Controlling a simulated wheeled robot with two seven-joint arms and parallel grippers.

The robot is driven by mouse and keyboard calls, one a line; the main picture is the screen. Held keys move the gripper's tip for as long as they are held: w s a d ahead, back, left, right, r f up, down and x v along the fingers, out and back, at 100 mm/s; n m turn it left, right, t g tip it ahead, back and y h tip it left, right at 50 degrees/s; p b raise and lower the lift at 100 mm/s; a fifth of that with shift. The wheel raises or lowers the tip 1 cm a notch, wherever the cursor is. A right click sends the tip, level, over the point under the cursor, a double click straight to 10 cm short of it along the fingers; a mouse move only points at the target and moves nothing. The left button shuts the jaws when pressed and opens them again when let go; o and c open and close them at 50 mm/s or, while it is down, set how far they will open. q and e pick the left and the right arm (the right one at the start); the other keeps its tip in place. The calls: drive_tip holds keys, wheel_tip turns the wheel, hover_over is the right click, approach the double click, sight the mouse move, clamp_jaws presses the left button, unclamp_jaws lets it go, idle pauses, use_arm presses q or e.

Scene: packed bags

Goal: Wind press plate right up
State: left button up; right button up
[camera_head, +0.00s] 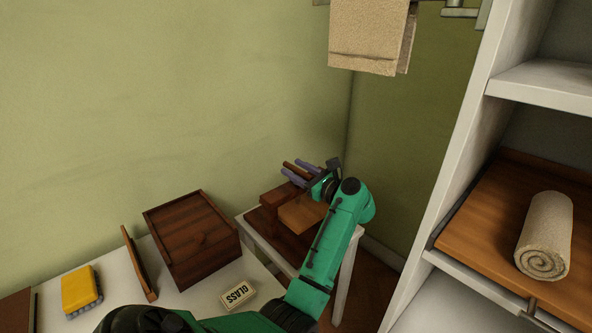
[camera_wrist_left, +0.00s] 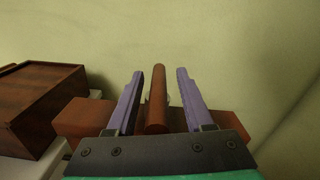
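The press stands on a small white table. It shows as dark reddish-brown wood with a block (camera_head: 272,198) at the back and a lighter brown board (camera_head: 302,213) in front; I cannot tell which part is the plate. A round brown bar (camera_wrist_left: 157,95) stands out from the press. My left gripper (camera_head: 297,174) reaches over the press, its two purple fingers on either side of this bar. In the left wrist view the fingers (camera_wrist_left: 160,90) are apart, with a narrow gap on each side of the bar. My left forearm hides part of the press. My right gripper is out of view.
A dark wooden box (camera_head: 190,240), an upright board (camera_head: 138,265), a yellow sponge-like block (camera_head: 80,290) and a "GLASS" label (camera_head: 237,294) are on the white surface at left. A shelf unit (camera_head: 455,170) with a rolled towel (camera_head: 545,235) stands right. A towel (camera_head: 368,38) hangs above.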

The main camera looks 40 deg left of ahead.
use_arm(q)
drive_tip(key=shift+d+f, duration=0.1)
drive_tip(key=shift+d, duration=0.35)
drive_tip(key=d, duration=0.6)
drive_tip(key=shift+s+d+b, duration=0.15)
drive_tip(key=shift+b, duration=0.2)
drive_tip(key=shift+d, duration=0.15)
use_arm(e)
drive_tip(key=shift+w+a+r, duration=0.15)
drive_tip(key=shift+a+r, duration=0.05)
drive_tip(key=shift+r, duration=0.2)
